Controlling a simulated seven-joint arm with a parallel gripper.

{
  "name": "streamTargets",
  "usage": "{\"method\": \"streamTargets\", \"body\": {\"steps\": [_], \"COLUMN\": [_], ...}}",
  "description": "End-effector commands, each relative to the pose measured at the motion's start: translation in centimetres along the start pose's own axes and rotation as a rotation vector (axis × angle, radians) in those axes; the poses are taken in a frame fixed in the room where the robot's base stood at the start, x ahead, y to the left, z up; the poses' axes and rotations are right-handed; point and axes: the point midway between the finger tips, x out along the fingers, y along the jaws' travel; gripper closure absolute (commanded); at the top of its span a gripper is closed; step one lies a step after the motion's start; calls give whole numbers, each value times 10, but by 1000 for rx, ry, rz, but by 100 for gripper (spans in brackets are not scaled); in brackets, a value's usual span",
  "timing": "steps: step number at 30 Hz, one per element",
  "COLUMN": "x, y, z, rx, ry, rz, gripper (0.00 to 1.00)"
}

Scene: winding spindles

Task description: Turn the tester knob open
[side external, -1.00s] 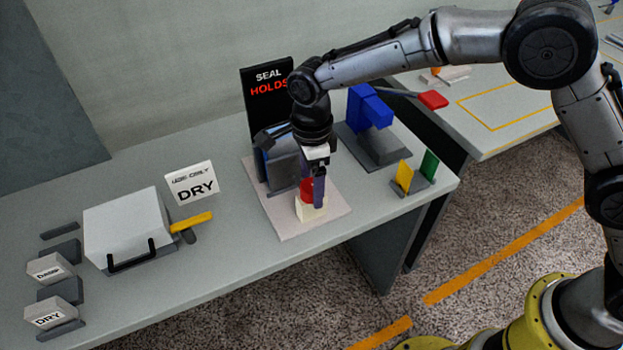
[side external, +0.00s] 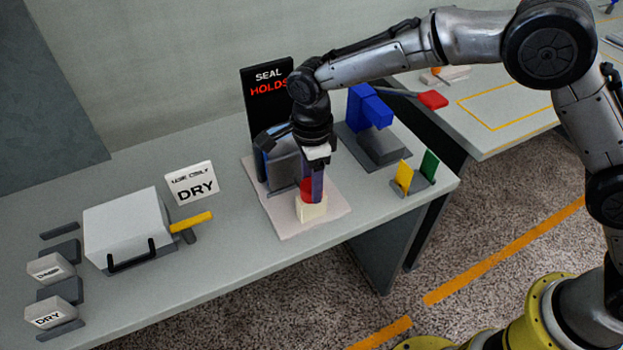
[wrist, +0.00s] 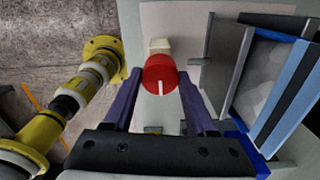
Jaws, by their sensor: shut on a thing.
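The red tester knob (wrist: 160,74) has a white line on its face, pointing toward the bottom of the wrist view. It sits on a cream block (side external: 313,211) on the tester's pale base plate (side external: 277,221). My gripper (wrist: 161,78) points down with its two purple fingers on either side of the knob, shut on it. In the side view my gripper (side external: 312,196) partly covers the knob (side external: 306,189). Behind it stand the tester's grey plates (wrist: 232,62) with a blue-edged pouch (wrist: 268,85). The black sign (side external: 266,88) reads SEAL HOLDS.
A blue press (side external: 370,108) with a red-ended lever stands right of the tester. Yellow and green tabs (side external: 404,176) stand near the table's right edge. A white box (side external: 127,225) with a yellow handle and a DRY sign (side external: 192,183) are at left. Bench between is clear.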

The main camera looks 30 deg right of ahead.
Motion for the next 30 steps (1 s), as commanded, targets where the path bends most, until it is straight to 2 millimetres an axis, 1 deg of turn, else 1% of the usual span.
{"method": "streamTargets", "body": {"steps": [8,30], "x": [-1,-1], "y": [0,0], "z": [0,0], "rx": [-170,-868], "ry": [0,-1], "rz": [0,-2], "gripper": [99,99]}}
